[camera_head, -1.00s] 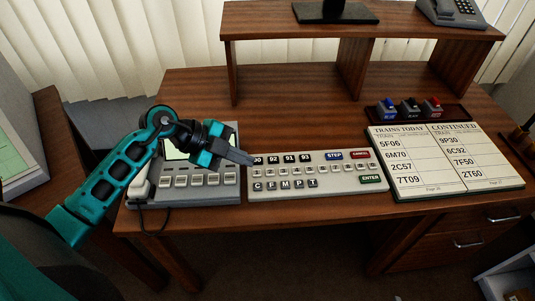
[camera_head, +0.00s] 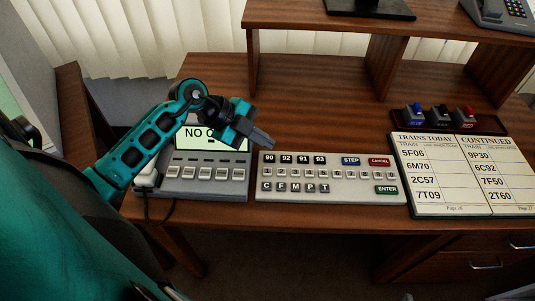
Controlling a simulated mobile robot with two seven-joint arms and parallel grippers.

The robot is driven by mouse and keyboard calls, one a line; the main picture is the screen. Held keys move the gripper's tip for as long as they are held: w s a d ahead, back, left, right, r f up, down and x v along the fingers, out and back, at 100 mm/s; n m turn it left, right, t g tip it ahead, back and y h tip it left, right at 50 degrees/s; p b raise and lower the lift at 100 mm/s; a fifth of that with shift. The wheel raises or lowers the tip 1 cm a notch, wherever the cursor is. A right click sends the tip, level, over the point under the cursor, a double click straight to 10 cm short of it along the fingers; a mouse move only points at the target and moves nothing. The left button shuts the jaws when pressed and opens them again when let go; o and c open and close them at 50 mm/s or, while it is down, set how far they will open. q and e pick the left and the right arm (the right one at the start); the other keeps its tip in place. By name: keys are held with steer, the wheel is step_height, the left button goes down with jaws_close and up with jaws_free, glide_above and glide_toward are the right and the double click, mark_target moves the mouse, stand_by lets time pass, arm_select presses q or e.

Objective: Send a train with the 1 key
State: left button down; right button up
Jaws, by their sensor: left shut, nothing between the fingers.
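The grey key panel (camera_head: 330,198) lies flat on the wooden desk. Its top row has dark keys 90, 92, 91 and 93, a blue STEP key and a red CANCEL key. Below is a row of small light keys (camera_head: 322,173) whose labels are too small to read, so I cannot pick out the 1 key. The lowest row has letter keys C, F, M, P, T and a green ENTER key (camera_head: 386,189). My left gripper (camera_head: 268,143) is shut and empty, its tip just beyond the panel's back left corner, near key 90. My right gripper is not in view.
A grey phone unit (camera_head: 207,186) stands left of the panel, its lit screen partly hidden by my gripper, showing "NO C". The train list board (camera_head: 455,207) lies to the right. Blue, black and red items sit in a tray (camera_head: 482,129). A shelf (camera_head: 290,17) stands behind.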

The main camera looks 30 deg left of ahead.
arm_select(q)
steer(key=f, duration=0.1)
steer(key=b, duration=0.6)
glide_above(263, 172)
step_height(263, 172, down, 5)
steer(key=shift+w+f, duration=0.1)
steer(key=shift+f, duration=0.05)
steer(key=shift+f+b, duration=0.3)
steer(key=shift+f, duration=0.55)
stand_by(0.5)
steer(key=shift+f, duration=0.15)
steer(key=shift+f, duration=0.35)
